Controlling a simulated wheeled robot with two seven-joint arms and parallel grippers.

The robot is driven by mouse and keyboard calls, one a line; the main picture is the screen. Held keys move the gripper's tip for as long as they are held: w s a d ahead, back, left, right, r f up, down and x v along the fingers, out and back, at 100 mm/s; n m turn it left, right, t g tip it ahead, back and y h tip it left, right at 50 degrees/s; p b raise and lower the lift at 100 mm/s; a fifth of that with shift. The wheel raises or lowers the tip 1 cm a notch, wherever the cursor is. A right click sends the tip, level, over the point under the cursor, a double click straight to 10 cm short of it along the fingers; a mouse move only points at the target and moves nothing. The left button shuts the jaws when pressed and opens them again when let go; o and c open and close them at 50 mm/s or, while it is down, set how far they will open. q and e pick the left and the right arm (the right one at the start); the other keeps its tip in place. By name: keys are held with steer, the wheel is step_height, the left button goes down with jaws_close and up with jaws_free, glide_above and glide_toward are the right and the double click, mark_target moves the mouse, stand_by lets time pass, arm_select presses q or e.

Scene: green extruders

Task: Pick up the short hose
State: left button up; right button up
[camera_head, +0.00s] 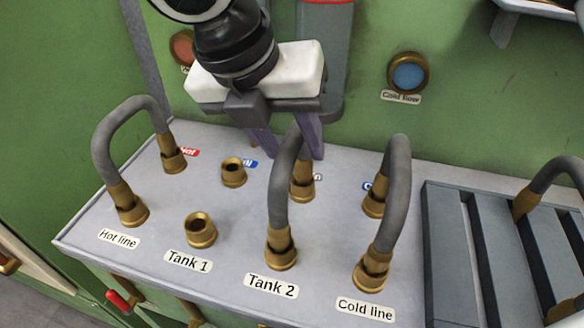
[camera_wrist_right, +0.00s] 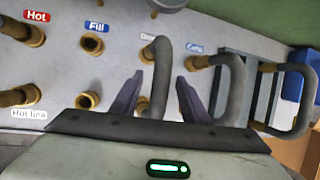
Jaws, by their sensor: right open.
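Several grey hoses with brass ends are in view, and I cannot tell for sure which is the short one. The Tank 2 hose (camera_head: 279,195) arches from the Tank 2 port to a port behind it. My right gripper (camera_head: 288,148) is above the back of that hose, fingers pointing down. In the right wrist view the open fingers (camera_wrist_right: 159,80) stand on either side of the Tank 2 hose (camera_wrist_right: 157,97), with gaps visible; I cannot tell whether they touch it. Its rear end is partly hidden by the arch. My left gripper is out of view.
The Hot line hose (camera_head: 103,150) stands left and the Cold line hose (camera_head: 397,190) close on the right. The Tank 1 port (camera_head: 200,230) and Fill port (camera_head: 233,172) are empty. Another hose (camera_head: 553,172) rests on a slatted rack (camera_head: 447,240). A green wall stands behind.

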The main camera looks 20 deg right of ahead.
steer(key=x, duration=0.4)
steer(key=shift+s+f, duration=0.1)
steer(key=shift+s, duration=0.05)
jaws_close()
